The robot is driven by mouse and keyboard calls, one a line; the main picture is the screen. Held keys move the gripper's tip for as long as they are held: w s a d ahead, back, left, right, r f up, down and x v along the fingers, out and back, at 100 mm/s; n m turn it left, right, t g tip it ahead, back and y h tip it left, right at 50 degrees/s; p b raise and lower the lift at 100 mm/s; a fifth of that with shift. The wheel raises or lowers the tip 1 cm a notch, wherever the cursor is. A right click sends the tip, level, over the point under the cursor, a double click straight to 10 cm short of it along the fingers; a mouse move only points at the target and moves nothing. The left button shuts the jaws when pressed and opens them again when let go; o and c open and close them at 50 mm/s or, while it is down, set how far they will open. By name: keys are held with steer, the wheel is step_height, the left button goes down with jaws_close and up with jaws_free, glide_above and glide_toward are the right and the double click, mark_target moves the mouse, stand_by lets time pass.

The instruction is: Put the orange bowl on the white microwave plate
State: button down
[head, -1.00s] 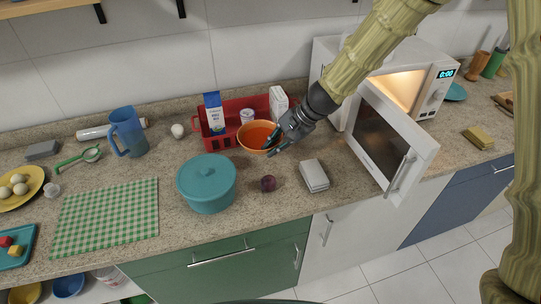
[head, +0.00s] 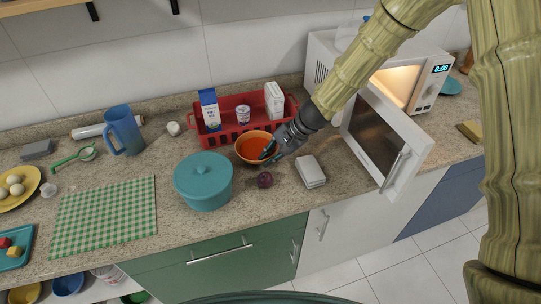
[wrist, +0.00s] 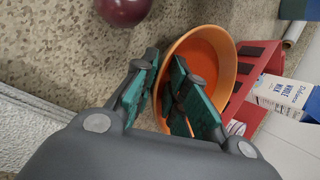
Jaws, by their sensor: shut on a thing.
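The orange bowl (head: 250,146) is in front of the red rack, behind and right of the teal pot. My gripper (head: 269,150) is shut on the bowl's right rim. In the wrist view the fingers (wrist: 168,75) sit on either side of the rim of the bowl (wrist: 222,50), which looks empty. I cannot tell whether the bowl touches the counter. The white microwave (head: 323,62) stands at the back right, its door (head: 381,140) open and its inside lit. I cannot make out the white plate; my arm covers part of the microwave.
The red rack (head: 220,137) holds cartons and a small tub. The teal pot (head: 203,180), a dark red onion (head: 265,180) and a grey-white box (head: 310,171) stand near the bowl. The open door juts over the counter's front edge. A green checked cloth (head: 103,217) lies left.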

steer(key=shift+f, duration=0.15)
steer(key=c, duration=1.4)
jaws_free()
steer(key=shift+c, duration=0.2)
